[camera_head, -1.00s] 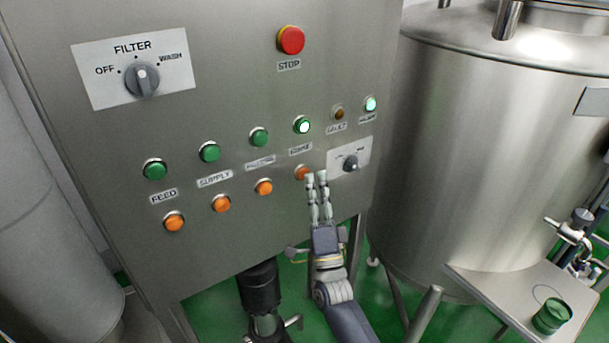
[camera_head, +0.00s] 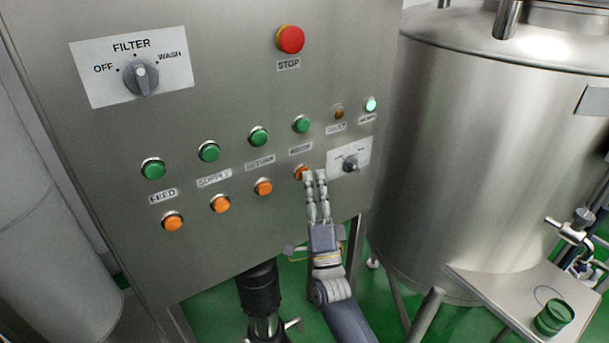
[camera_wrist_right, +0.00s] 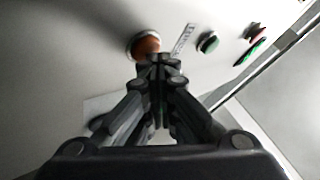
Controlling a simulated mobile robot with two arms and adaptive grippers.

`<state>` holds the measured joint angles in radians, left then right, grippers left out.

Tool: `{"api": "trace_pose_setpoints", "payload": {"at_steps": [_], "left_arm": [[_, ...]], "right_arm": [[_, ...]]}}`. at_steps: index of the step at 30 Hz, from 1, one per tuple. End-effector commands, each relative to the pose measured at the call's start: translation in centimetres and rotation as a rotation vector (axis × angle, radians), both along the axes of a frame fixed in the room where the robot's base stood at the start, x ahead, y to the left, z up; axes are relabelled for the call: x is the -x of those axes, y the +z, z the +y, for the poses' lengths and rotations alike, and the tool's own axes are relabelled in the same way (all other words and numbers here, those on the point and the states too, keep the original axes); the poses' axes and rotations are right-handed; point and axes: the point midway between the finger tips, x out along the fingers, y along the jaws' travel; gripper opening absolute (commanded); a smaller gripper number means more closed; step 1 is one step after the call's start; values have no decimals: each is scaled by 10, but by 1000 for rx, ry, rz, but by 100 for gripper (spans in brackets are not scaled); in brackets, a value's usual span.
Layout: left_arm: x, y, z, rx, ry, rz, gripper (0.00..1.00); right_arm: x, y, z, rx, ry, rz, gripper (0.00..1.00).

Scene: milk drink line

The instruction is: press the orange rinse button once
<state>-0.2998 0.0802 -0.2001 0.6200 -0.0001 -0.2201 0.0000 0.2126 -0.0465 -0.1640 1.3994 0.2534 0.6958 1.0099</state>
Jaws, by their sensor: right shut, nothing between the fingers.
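The orange rinse button (camera_head: 300,172) is the rightmost in the lower row of orange buttons on the steel panel, below a label that is hard to read. My right gripper (camera_head: 315,173) is shut and empty, its fingertips at the button's right edge in the head view. In the right wrist view the orange button (camera_wrist_right: 145,44) shows just beyond the shut fingertips (camera_wrist_right: 160,60). I cannot tell whether they touch it. The green button (camera_head: 301,124) above it is unlit. My left gripper is not in view.
Several other orange and green buttons, a red STOP button (camera_head: 290,39), the FILTER knob (camera_head: 142,78) and a small knob (camera_head: 350,163) share the panel. A large steel tank (camera_head: 480,150) stands to the right.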

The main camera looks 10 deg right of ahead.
Motion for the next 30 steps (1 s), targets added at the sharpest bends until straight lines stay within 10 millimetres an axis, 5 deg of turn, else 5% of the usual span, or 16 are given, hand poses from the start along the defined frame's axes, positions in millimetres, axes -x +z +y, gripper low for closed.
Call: {"api": "trace_pose_setpoints", "payload": {"at_steps": [22, 30], "left_arm": [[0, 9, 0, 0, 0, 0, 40], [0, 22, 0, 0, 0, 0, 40]], "right_arm": [[18, 0, -6, 1, 1, 0, 0], [42, 2, -15, 2, 1, 1, 0]]}}
